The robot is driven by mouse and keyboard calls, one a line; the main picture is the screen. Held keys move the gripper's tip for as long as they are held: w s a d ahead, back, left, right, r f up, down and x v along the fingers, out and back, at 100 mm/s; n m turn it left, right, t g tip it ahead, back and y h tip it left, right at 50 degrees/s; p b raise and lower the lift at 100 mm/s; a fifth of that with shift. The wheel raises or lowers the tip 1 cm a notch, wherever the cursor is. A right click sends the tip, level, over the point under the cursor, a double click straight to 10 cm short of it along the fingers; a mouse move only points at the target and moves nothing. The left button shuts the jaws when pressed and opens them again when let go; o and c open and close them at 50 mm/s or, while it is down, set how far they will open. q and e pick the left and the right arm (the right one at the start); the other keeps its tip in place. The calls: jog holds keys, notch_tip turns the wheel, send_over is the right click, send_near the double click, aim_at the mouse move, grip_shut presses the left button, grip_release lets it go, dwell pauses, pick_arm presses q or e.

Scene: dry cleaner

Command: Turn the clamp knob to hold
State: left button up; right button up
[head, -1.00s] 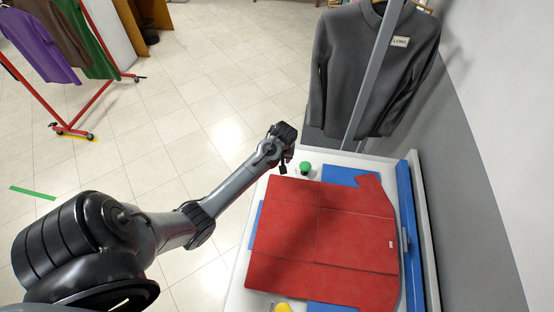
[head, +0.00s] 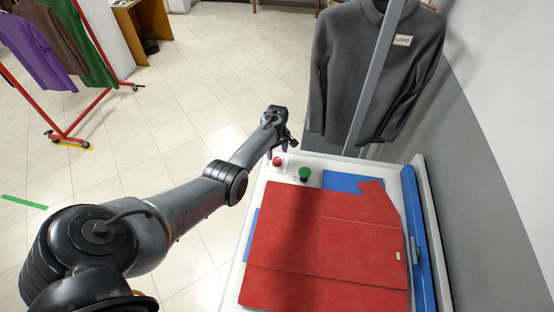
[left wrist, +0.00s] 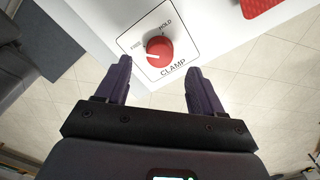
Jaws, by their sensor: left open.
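The clamp knob (left wrist: 160,50) is red and round, on a white plate (left wrist: 183,46) marked FREE, HOLD and CLAMP. Its white pointer mark faces left, on the FREE side. The knob (head: 277,161) also shows in the head view, at the far left corner of the white table. My left gripper (left wrist: 158,78) is open, with its two dark purple fingers apart and nothing between them. In the wrist view the knob appears just beyond the fingertips, between their lines. In the head view the left gripper (head: 279,146) is close by the knob. My right gripper is not in view.
A green button (head: 304,174) stands right of the knob. A folded red garment (head: 330,240) covers much of the table, over a blue surface. Floor left of the table is clear.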

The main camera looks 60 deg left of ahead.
aim_at(277, 159)
pick_arm(q)
jog(key=shift+f+b, duration=0.95)
jog(key=shift+f, duration=1.4)
jog(key=c, duration=1.1)
jog(key=shift+o, duration=0.2)
